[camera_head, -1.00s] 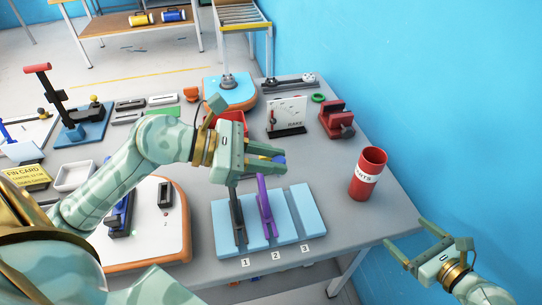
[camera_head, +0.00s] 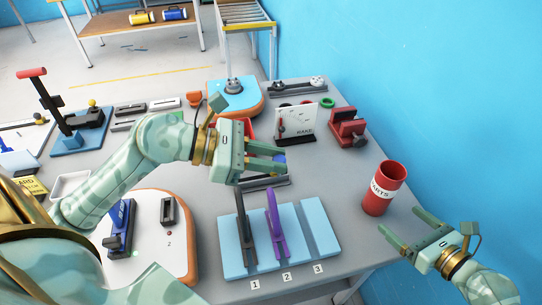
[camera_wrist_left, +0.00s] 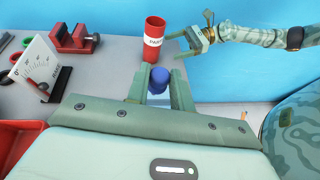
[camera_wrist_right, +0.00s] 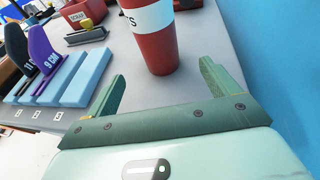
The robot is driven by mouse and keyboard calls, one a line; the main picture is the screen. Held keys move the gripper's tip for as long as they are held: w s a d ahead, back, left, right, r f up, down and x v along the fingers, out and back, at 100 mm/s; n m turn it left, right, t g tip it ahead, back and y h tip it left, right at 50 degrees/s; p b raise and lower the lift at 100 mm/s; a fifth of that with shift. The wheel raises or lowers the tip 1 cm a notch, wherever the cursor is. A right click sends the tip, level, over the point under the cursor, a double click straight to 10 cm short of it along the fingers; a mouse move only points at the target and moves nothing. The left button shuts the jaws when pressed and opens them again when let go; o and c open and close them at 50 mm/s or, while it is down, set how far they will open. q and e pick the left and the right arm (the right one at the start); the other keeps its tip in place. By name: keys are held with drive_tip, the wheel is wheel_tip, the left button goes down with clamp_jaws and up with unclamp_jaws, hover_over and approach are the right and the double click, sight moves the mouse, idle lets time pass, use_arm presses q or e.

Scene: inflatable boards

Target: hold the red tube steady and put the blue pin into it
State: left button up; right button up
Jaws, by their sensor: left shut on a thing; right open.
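The red tube (camera_head: 384,189), with a white label band, stands upright near the table's right edge. It also shows in the left wrist view (camera_wrist_left: 155,37) and, close up, in the right wrist view (camera_wrist_right: 158,48). My left gripper (camera_head: 282,158) is shut on the blue pin (camera_wrist_left: 158,81), held above the table to the left of the tube; only part of the pin shows between the fingers. My right gripper (camera_head: 410,236) is open and empty, just in front of the tube, with its fingers pointing toward it and apart from it.
A light blue slotted board (camera_head: 320,228) with a black and a purple piece stands in front of the left gripper. A red vise (camera_head: 347,126) and a white gauge card (camera_head: 297,121) stand behind. The blue wall (camera_head: 450,90) is close on the right. Bare grey table surrounds the tube.

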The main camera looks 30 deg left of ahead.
sight(386, 207)
use_arm(q)
wheel_tip(386, 207, down, 2)
drive_tip(key=shift+w+d+f+b, duration=0.1)
drive_tip(key=shift+f+b, duration=0.15)
drive_tip(key=shift+b, duration=0.7)
use_arm(e)
drive_tip(key=x, duration=0.8)
drive_tip(key=shift+w+a+f, duration=0.15)
drive_tip(key=shift+w+a, duration=0.05)
